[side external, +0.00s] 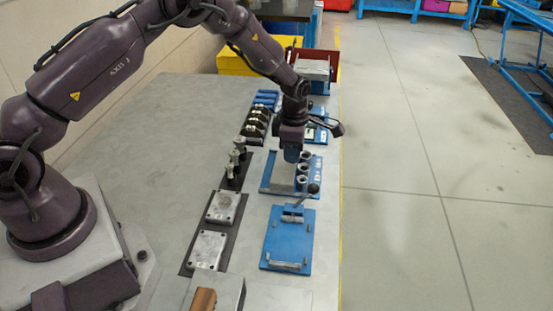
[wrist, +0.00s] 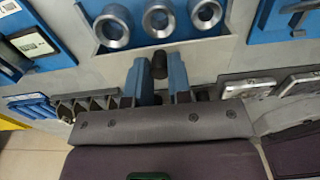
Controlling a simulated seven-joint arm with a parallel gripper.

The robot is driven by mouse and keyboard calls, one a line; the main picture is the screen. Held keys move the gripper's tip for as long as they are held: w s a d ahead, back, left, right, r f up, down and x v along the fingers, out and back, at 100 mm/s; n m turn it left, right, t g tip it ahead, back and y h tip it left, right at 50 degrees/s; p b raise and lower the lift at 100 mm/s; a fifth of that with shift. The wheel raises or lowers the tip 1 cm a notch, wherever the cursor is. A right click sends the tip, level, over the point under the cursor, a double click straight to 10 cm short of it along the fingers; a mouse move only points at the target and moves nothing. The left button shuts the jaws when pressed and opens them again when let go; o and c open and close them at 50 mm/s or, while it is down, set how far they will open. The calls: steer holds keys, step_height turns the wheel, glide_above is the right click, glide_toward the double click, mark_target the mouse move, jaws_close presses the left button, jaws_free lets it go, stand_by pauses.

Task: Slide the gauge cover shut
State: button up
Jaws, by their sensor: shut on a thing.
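A blue plate (side external: 267,188) lies on the bench under my gripper (side external: 292,158), with several metal-rimmed round gauges (side external: 303,168) in a row on its right side. A pale grey strip (side external: 283,172) lies left of the gauges; I cannot tell surely whether it is the cover. In the wrist view the gauges (wrist: 158,20) are uncovered, at the top. There my gripper (wrist: 161,82) has its blue fingers on either side of a dark round knob (wrist: 159,64) and is shut on it. What the knob is fixed to is hidden.
Nearer the camera, another blue plate (side external: 287,236) carries a lever with a black ball. Metal blocks (side external: 223,206) stand on a dark strip to the left. More fixtures and blue parts (side external: 265,98) lie behind. The bench's left area is clear.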

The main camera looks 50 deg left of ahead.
steer(key=shift+w+d, duration=1.65)
steer(key=shift+w, duration=0.1)
steer(key=o, duration=0.6)
step_height(320, 180, up, 7)
steer(key=shift+s, duration=0.1)
